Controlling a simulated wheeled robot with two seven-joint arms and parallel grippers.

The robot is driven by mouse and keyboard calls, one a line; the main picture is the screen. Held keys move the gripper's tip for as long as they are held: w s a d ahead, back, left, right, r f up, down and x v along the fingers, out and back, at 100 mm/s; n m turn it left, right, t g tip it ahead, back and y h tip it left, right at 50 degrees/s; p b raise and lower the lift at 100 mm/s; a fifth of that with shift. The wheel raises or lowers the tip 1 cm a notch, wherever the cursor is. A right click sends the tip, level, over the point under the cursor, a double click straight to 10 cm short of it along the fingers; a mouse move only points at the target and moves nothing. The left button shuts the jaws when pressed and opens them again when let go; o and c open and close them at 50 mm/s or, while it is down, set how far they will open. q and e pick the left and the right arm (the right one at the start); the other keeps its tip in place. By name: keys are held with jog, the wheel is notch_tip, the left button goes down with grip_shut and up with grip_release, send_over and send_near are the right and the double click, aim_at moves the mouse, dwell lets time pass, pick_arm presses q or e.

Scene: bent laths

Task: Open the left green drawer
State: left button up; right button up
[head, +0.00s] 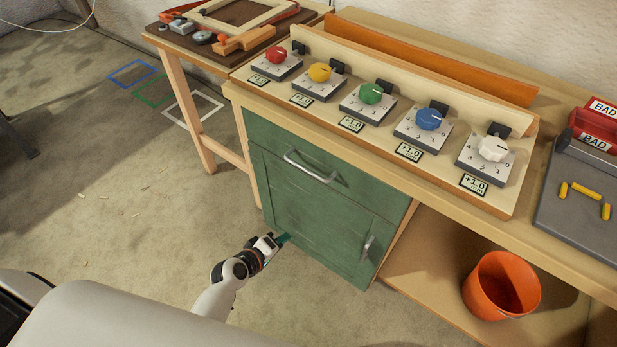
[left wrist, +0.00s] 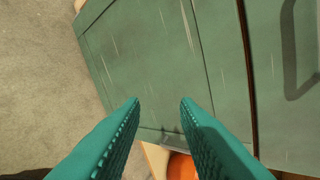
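The green drawer (head: 345,183) is the top front of a green cabinet under the workbench. It looks shut. Its silver bar handle (head: 310,168) is in the middle of its front. A green door (head: 310,225) sits below it, with its own handle (head: 367,248) at the right. My left gripper (head: 284,239) is low in front of the door, below and left of the drawer handle. In the left wrist view its teal fingers (left wrist: 160,103) are apart with nothing between them. A dark handle shape (left wrist: 300,50), or its shadow, shows there at the right. My right gripper is not visible.
Dials stand on the workbench (head: 240,92) above the drawer. An orange bucket (head: 482,290) stands on the low shelf to the right. A side table (head: 190,45) with tools is at the back left. The floor left of the cabinet is mostly clear.

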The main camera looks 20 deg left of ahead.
aim_at(307, 169)
pick_arm(q)
jog(key=w+r+n+t+h+b, duration=0.1)
jog(key=w+r+n+t+h, duration=0.25)
jog(key=r, duration=1.15)
jog(key=shift+m+t+y, duration=0.25)
jog(key=shift+t+y, duration=0.1)
jog(key=shift+y, duration=0.5)
jog(key=x, duration=0.8)
jog(key=a+r+x, duration=0.1)
jog(key=x, duration=0.3)
jog(key=shift+w+f+b, duration=0.15)
jog(key=shift+w+b, duration=0.15)
jog(key=shift+w, duration=0.35)
grip_shut()
